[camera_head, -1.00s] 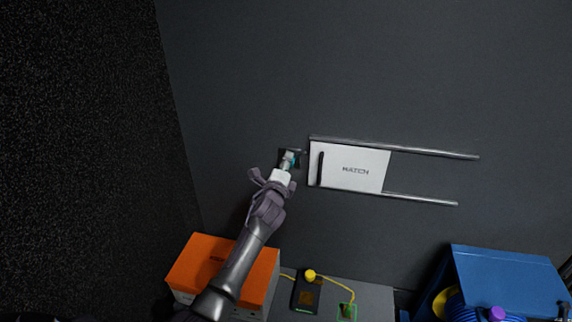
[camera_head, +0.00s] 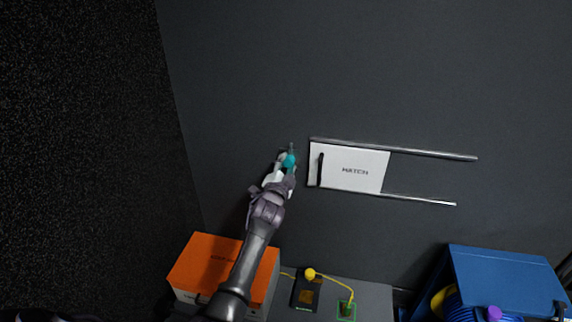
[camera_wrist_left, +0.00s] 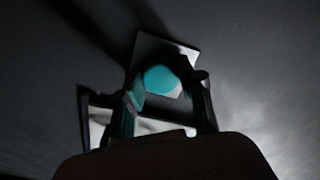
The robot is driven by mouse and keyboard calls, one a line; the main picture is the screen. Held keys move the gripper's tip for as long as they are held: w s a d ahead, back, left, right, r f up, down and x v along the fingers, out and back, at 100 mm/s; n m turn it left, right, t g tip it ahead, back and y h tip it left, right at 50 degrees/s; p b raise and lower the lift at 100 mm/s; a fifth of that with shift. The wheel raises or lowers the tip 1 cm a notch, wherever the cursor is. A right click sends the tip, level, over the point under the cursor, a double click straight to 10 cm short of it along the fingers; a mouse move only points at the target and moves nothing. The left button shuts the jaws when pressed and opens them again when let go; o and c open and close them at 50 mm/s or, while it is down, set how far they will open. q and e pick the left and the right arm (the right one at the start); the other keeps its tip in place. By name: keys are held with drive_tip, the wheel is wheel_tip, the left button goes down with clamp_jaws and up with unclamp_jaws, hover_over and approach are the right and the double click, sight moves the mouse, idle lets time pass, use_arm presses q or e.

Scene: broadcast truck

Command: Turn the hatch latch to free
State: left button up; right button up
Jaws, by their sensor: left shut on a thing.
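The hatch panel (camera_head: 362,170) is a white plate marked HATCH with a dark vertical handle, lying between two metal rails on the dark wall. The latch (camera_head: 289,160) has a teal knob and sits just left of the panel. A short grey end of it points upward, apart from the panel's edge. My left gripper (camera_head: 284,165) is at the latch, shut on it. In the left wrist view the teal knob (camera_wrist_left: 160,80) shows between the two dark fingers (camera_wrist_left: 167,103); the latch's base is partly hidden. My right gripper is not in view.
An orange box (camera_head: 207,262) stands below my left arm. A blue bin (camera_head: 508,275) with coiled cable is at the lower right. The wall around the panel is clear.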

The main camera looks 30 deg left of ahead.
use_arm(q)
drive_tip(key=shift+f+n, duration=0.15)
drive_tip(key=shift+n, duration=0.55)
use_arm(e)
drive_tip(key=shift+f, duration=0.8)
use_arm(q)
drive_tip(key=o, duration=1.1)
drive_tip(key=shift+o, duration=0.2)
drive_tip(key=shift+s, duration=0.1)
drive_tip(key=v, duration=1.2)
